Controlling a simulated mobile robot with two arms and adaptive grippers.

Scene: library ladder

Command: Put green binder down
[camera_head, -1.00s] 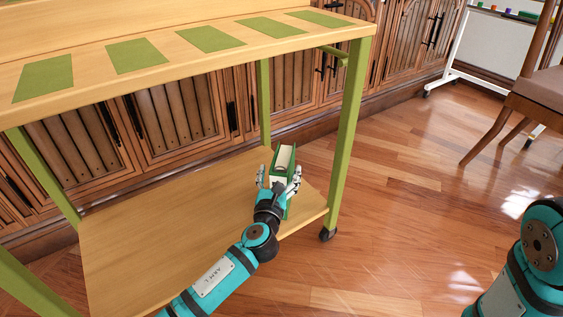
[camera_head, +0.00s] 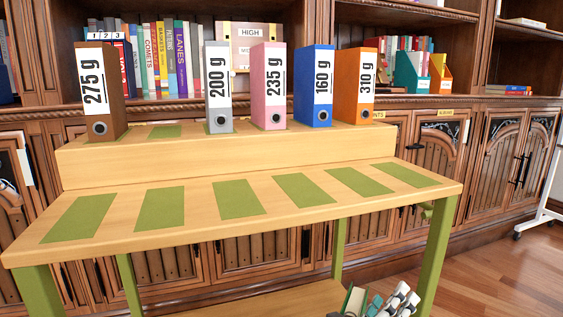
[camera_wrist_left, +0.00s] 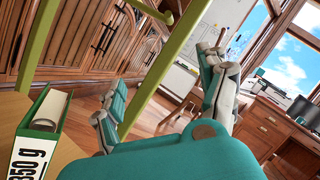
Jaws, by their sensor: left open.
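The green binder (camera_head: 355,301) shows only its top at the bottom edge of the head view, at the lower shelf (camera_head: 300,297) of the cart. In the left wrist view the green binder (camera_wrist_left: 47,112) stands at the left, with a "350 g" label on its spine. My left gripper (camera_head: 393,303) is just right of the binder in the head view. In the left wrist view my left gripper (camera_wrist_left: 165,75) has its fingers spread wide with nothing between them, apart from the binder. The binder's lower part is cut off in both views. My right gripper is not in view.
The cart's upper step holds a brown (camera_head: 103,90), a grey (camera_head: 218,88), a pink (camera_head: 268,88), a blue (camera_head: 315,88) and an orange binder (camera_head: 357,88). The middle board (camera_head: 262,190) has several empty green mats. A green cart leg (camera_head: 437,255) stands right of my left gripper.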

